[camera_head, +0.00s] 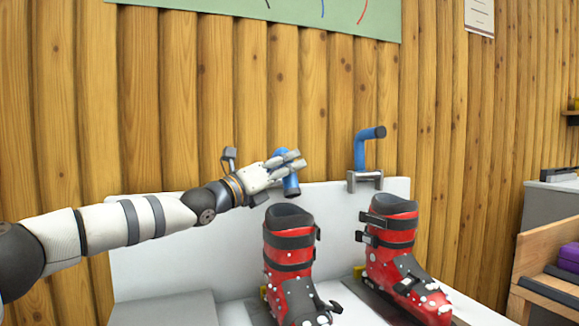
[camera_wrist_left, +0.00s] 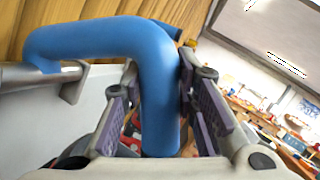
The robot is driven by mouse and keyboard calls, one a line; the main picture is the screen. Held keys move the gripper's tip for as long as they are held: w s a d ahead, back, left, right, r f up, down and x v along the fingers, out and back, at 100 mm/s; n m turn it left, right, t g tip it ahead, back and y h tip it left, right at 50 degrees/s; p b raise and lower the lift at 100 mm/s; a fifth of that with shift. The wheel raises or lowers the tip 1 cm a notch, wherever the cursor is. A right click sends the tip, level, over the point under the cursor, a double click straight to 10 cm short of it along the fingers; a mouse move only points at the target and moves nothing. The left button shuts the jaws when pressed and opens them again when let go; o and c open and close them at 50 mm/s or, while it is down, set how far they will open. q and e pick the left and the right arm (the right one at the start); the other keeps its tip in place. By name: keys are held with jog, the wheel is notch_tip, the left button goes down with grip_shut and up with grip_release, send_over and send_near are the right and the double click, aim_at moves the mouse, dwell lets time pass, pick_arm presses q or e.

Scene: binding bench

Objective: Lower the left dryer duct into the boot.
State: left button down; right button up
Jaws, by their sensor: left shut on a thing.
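My left gripper (camera_head: 286,165) is shut on the left dryer duct (camera_head: 290,184), a bent blue tube. In the left wrist view the duct (camera_wrist_left: 158,90) runs down between the gripper's two purple-padded fingers (camera_wrist_left: 160,115), and its upper bend reaches left over a grey metal fitting (camera_wrist_left: 72,82). In the head view the duct's lower end hangs just above the dark opening of the left red boot (camera_head: 290,238), with a small gap seen between them. The duct looks slightly tilted. Its upper part is mostly hidden by my gripper. My right gripper is not in view.
A second blue duct (camera_head: 361,148) stands on a metal bracket (camera_head: 365,180) above the right red boot (camera_head: 392,243). Both boots stand on the bench before a white back panel (camera_head: 150,262). A wooden shelf unit (camera_head: 530,262) is at the right.

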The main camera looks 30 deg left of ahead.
aim_at(290, 188)
pick_arm(q)
jog(key=f+m+b, duration=0.1)
jog(key=f+m+h+b, duration=0.1)
jog(key=f, duration=0.1)
jog(key=shift+s+d+f+m+h+b, duration=0.1)
jog(key=shift+s+d+m+h+b, duration=0.1)
jog(key=shift+d+m+h+b, duration=0.15)
jog(key=shift+s+d+f+m+h+b, duration=0.1)
jog(key=shift+f+m+h+b, duration=0.3)
jog(key=shift+m+b, duration=0.3)
jog(key=shift+s+f+m+h+b, duration=0.1)
jog(key=shift+f+m+h+b, duration=0.2)
jog(key=shift+m+b, duration=0.35)
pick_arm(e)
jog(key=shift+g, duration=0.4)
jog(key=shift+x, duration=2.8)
pick_arm(q)
jog(key=shift+f, duration=0.1)
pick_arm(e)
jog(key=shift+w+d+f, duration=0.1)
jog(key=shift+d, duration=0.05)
pick_arm(q)
jog(key=c, duration=1.2)
grip_release()
jog(key=shift+c, duration=0.2)
jog(key=v, duration=1.2)
